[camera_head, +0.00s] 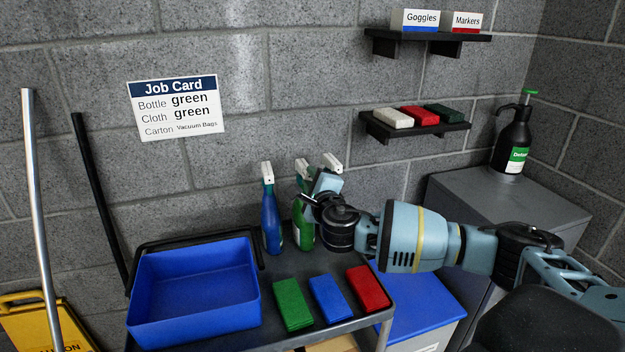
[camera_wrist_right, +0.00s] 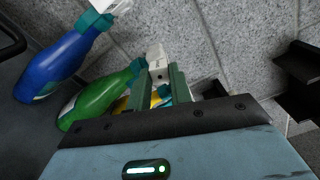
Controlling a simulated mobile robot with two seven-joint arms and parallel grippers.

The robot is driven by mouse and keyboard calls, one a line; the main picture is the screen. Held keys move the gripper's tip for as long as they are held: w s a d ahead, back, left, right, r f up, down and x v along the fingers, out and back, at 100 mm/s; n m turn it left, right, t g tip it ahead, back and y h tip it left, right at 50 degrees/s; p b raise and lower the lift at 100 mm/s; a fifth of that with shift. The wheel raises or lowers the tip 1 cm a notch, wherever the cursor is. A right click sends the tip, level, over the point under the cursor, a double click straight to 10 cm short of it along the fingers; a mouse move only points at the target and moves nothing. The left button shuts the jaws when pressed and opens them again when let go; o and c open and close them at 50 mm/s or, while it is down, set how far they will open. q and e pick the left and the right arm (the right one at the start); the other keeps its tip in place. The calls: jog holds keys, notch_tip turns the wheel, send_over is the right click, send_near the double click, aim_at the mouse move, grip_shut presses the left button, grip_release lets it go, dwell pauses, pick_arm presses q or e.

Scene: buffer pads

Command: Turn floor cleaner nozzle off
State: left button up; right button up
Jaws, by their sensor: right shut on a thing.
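A green spray bottle (camera_head: 303,232) with a white nozzle head (camera_head: 302,167) stands on the dark cart top; its body also shows in the right wrist view (camera_wrist_right: 100,102). My right gripper (camera_head: 322,186) is at the top of this bottle, partly hiding it. In the right wrist view its fingers (camera_wrist_right: 161,84) are closed around the white nozzle (camera_wrist_right: 156,62). The nozzle's setting is too small to read. A blue spray bottle (camera_head: 270,222) stands just left of the green one. Another white spray head (camera_head: 332,161) shows behind my gripper, its body mostly hidden. My left gripper is not in view.
A blue tray (camera_head: 192,318) and green (camera_head: 292,304), blue (camera_head: 329,301) and red (camera_head: 368,288) cloths lie on the cart. A job card (camera_head: 177,107) on the wall names green bottle and cloth. A dark bottle (camera_head: 513,145) stands on a grey cabinet (camera_head: 520,200).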

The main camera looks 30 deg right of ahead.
jog(key=n, duration=0.2)
jog(key=shift+n, duration=0.3)
jog(key=shift+a+r+n, duration=0.1)
jog(key=shift+r+n, duration=0.05)
jog(key=shift+n, duration=0.75)
jog(key=o, duration=0.6)
jog(key=shift+c, duration=0.2)
jog(key=shift+s, duration=0.1)
jog(key=v, duration=0.7)
